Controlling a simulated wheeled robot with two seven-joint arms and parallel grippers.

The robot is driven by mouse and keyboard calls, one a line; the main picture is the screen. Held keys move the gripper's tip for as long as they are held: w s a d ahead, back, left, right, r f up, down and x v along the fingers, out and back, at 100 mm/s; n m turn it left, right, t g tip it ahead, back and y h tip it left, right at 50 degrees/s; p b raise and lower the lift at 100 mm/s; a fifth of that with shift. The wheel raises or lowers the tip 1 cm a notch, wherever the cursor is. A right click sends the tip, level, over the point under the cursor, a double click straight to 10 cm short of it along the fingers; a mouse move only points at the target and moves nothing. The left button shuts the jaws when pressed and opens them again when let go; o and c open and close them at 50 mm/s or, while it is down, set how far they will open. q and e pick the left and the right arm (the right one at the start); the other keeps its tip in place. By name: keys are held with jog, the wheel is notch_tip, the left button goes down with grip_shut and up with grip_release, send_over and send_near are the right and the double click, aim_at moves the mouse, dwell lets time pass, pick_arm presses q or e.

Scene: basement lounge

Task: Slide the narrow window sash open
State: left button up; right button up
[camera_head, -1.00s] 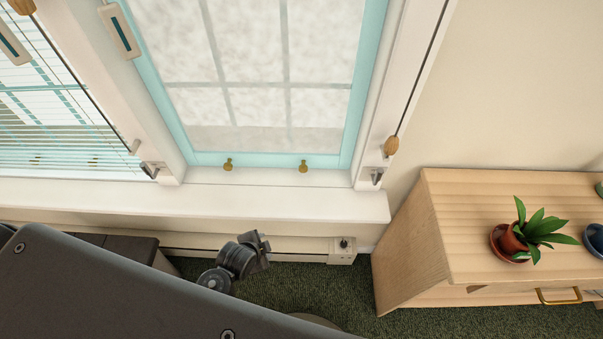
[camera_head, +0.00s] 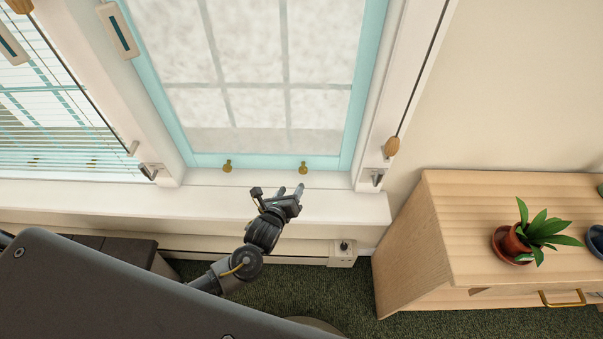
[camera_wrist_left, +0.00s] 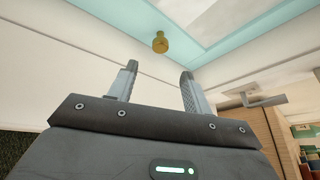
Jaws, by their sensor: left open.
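The narrow window sash (camera_head: 350,128) has a light-blue frame around a frosted pane and looks shut. Two small brass knobs sit on its bottom rail, a left knob (camera_head: 227,166) and a right knob (camera_head: 303,168). My left gripper (camera_head: 279,190) is over the white sill, just below the rail and between the two knobs, nearer the right one. Its fingers are apart and empty. In the left wrist view, one brass knob (camera_wrist_left: 160,42) shows ahead, beyond and between the open fingertips (camera_wrist_left: 158,70), not touched. My right gripper is not in view.
The white sill (camera_head: 345,206) runs under the window. A wooden cabinet (camera_head: 465,225) with a potted plant (camera_head: 530,235) stands to the right. A wider window with blinds (camera_head: 50,120) is at the left. A cord with a wooden toggle (camera_head: 391,147) hangs by the right jamb.

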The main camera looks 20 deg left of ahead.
aim_at(302, 172)
pick_arm(q)
jog(key=x, duration=1.1)
jog(key=shift+b, duration=0.4)
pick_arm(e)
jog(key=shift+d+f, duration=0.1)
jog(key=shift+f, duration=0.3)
pick_arm(q)
jog(key=shift+c, duration=0.2)
